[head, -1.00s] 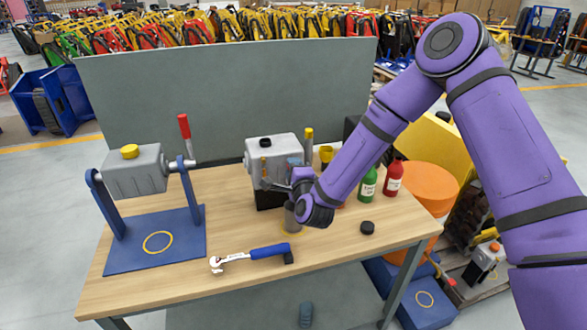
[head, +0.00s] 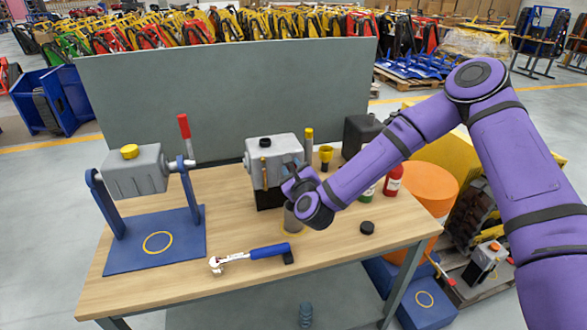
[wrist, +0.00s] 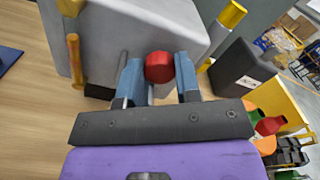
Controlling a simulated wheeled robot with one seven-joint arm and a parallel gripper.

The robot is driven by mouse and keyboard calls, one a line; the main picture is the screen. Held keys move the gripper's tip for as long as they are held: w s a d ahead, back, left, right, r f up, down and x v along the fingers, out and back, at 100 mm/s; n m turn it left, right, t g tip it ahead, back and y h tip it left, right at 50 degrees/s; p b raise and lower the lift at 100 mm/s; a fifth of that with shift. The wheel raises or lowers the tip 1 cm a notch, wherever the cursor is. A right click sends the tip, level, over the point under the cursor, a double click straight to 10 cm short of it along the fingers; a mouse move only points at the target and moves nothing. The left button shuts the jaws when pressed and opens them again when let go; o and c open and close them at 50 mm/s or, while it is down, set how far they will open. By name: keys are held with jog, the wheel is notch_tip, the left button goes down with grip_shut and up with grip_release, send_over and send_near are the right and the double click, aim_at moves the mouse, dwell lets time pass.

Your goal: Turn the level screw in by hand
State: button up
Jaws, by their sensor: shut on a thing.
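A grey gear housing (head: 275,149) stands upright on a black foot on the wooden table; it also shows in the wrist view (wrist: 125,30). A round red screw head (wrist: 159,67), seemingly the level screw, is at its near face. My gripper (wrist: 160,78) has its two blue fingers on either side of this red head and is shut on it. In the head view my gripper (head: 292,182) is at the lower right of the housing and hides the screw. The screw's shank and how deep it sits are hidden.
A yellow dipstick-like rod (head: 264,173) and a yellow-topped post (head: 308,143) flank the gripper closely. A black can (head: 362,133), red bottle (head: 393,179) and black cap (head: 367,228) are to the right. A blue-handled ratchet (head: 255,254) lies in front. A second housing (head: 135,175) hangs on a blue stand at left.

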jog(key=o, duration=0.8)
